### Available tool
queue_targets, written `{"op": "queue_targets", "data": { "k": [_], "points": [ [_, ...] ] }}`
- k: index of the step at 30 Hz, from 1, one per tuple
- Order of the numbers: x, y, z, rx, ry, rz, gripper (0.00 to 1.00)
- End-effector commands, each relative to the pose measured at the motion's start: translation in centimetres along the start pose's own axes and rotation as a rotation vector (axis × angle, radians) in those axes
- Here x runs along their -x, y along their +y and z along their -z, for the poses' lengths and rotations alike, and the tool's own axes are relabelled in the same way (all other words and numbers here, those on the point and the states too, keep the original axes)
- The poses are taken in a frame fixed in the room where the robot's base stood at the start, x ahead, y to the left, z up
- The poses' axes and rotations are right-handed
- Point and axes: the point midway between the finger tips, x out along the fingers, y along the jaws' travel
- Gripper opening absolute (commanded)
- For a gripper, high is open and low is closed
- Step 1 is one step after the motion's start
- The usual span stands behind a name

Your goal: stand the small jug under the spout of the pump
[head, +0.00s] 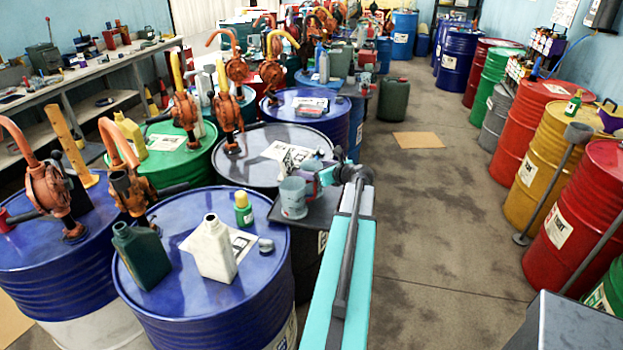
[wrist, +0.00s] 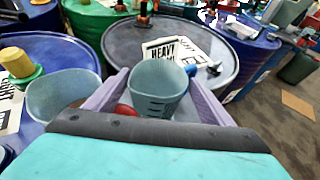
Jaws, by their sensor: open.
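A small grey-blue jug (wrist: 160,88) with dark marks stands upright between the two purple fingers of my gripper (wrist: 163,95) in the wrist view. The fingers are open on either side of it, and I cannot tell whether they touch it. In the head view my gripper (head: 320,170) largely hides this jug. A larger-looking translucent jug (wrist: 55,98) is just left of the left finger; it also shows in the head view (head: 293,199) on a dark stand. Several orange hand pumps stand on drums, one on the near blue drum (head: 122,185); which one the task means is unclear.
A white bottle (head: 213,248), a dark green bottle (head: 140,254) and a yellow-capped bottle (head: 243,209) stand on the near blue drum (head: 195,310). A dark-topped drum (head: 240,165) with papers lies beyond my gripper. The floor aisle (head: 440,200) is open on the right.

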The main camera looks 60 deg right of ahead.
Motion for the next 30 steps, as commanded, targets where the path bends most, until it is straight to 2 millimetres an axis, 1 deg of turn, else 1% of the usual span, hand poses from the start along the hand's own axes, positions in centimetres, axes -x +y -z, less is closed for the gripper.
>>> {"op": "queue_targets", "data": {
  "k": [13,14,21,22,23,30],
  "points": [
    [-0.01,0.06,0.01,0.000,0.000,-0.001,0.76],
    [-0.01,0.07,0.01,0.000,0.000,-0.001,0.72],
    [-0.02,0.08,0.01,0.000,0.000,-0.001,0.32],
    [-0.01,0.08,-0.03,0.000,-0.001,-0.001,0.31],
    [-0.01,0.08,-0.03,0.000,-0.001,-0.001,0.26],
    [0.00,0.10,-0.09,0.000,-0.001,-0.001,0.26]
  ]
}}
